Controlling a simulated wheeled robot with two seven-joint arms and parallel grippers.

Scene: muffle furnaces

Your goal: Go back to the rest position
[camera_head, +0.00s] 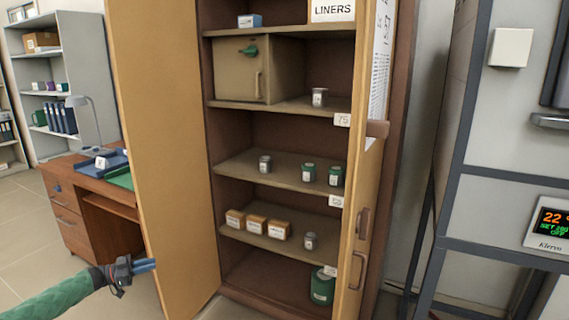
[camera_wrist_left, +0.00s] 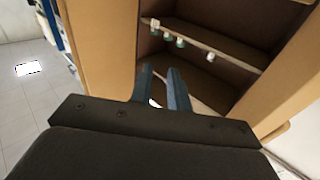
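My left gripper (camera_head: 150,265) is in the lower left of the head view, in front of the open left door of the brown cabinet (camera_head: 400,150). Its arm has a green sleeve. In the left wrist view its two blue-grey fingers (camera_wrist_left: 160,74) stand apart with nothing held between them. The cabinet shelves show beyond the fingertips. My right gripper is in neither view.
The cabinet's left door (camera_head: 165,150) and right door (camera_head: 365,190) stand open. Its shelves hold cans, jars and small boxes (camera_head: 256,223). A desk (camera_head: 75,205) stands at left, a metal frame with a display (camera_head: 550,228) at right. Tiled floor shows at left.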

